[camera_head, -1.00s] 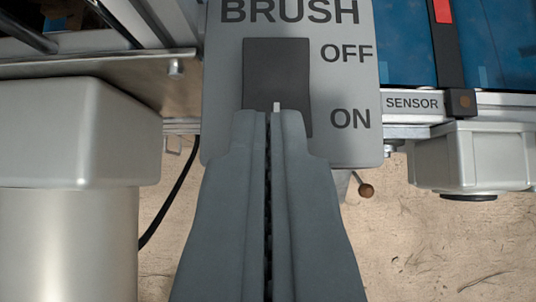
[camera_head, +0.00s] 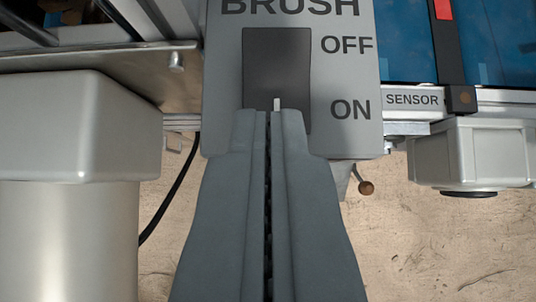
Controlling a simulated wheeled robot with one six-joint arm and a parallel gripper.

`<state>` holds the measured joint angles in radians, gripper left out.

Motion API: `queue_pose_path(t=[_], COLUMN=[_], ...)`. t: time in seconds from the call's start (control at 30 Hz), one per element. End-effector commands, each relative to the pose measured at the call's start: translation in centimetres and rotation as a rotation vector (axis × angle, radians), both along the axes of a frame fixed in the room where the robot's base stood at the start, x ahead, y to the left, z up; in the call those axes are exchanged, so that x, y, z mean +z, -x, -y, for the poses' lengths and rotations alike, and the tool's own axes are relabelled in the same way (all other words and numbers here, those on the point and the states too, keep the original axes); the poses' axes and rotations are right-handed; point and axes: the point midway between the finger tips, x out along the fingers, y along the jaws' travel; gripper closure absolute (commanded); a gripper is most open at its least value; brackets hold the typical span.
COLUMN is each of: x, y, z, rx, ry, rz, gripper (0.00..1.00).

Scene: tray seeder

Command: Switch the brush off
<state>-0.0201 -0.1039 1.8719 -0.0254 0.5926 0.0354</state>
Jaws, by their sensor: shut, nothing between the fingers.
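A grey panel (camera_head: 226,70) marked BRUSH fills the top middle of the view. It carries a dark rocker switch (camera_head: 276,65), with OFF printed beside its upper half and ON beside its lower half. My gripper (camera_head: 265,111) is shut and empty. Its fingertips overlap the lower part of the rocker, at the height of ON. A small pale mark (camera_head: 277,103) shows just above the fingertips. The fingers hide part of the rocker's lower end. I cannot tell whether they touch it or which way the rocker is tilted.
A light grey box-like housing (camera_head: 75,130) stands close on the left. A SENSOR label (camera_head: 412,100) sits on a rail at right, with a white housing (camera_head: 470,155) below and a blue belt (camera_head: 405,45) behind. A knobbed lever (camera_head: 366,187) sticks out below the panel.

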Motion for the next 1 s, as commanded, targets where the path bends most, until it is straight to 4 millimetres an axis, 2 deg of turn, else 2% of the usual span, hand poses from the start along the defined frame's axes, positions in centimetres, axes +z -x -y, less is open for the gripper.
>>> queue_pose_path(t=[0.5,0.63,0.77,1.0], x=[0.8,2.0,4.3,6.9], y=[0.0,0.0,0.1,4.0], z=[0.0,0.0,0.0,0.0], rx=[0.0,0.0,0.0,0.0], ry=[0.0,0.0,0.0,0.0], rz=[0.0,0.002,0.003,0.003], gripper=[1.0,1.0,1.0,1.0])
